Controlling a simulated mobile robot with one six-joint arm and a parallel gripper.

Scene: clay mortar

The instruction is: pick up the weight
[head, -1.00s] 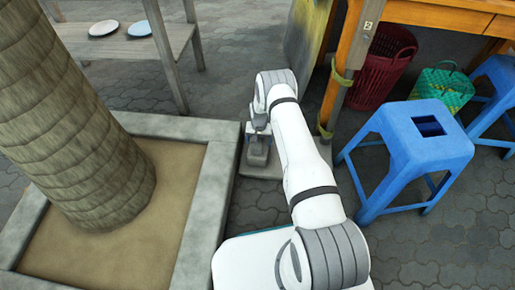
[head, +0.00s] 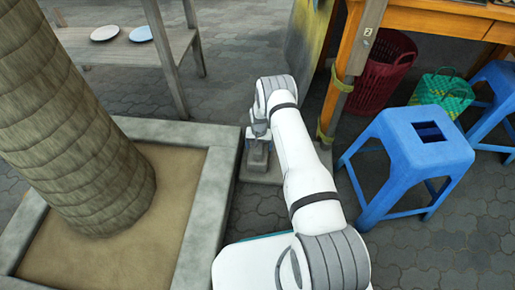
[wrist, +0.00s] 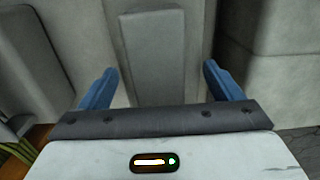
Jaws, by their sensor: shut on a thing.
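The weight (head: 258,158) is a small grey block on or just above a pale slab at the planter's right edge; I cannot tell whether it touches the slab. My gripper (head: 257,141) reaches down over it from above. In the wrist view the weight's grey upper part (wrist: 156,62) lies between the two blue fingers of my gripper (wrist: 160,85), which is shut on it. My wrist hides part of the weight in the head view.
A stone planter (head: 215,190) with a thick trunk (head: 70,120) stands close on the left. On the right are a blue stool (head: 425,150), an orange table's leg (head: 345,75) and a red basket (head: 378,75). A bench (head: 125,48) with two plates stands behind.

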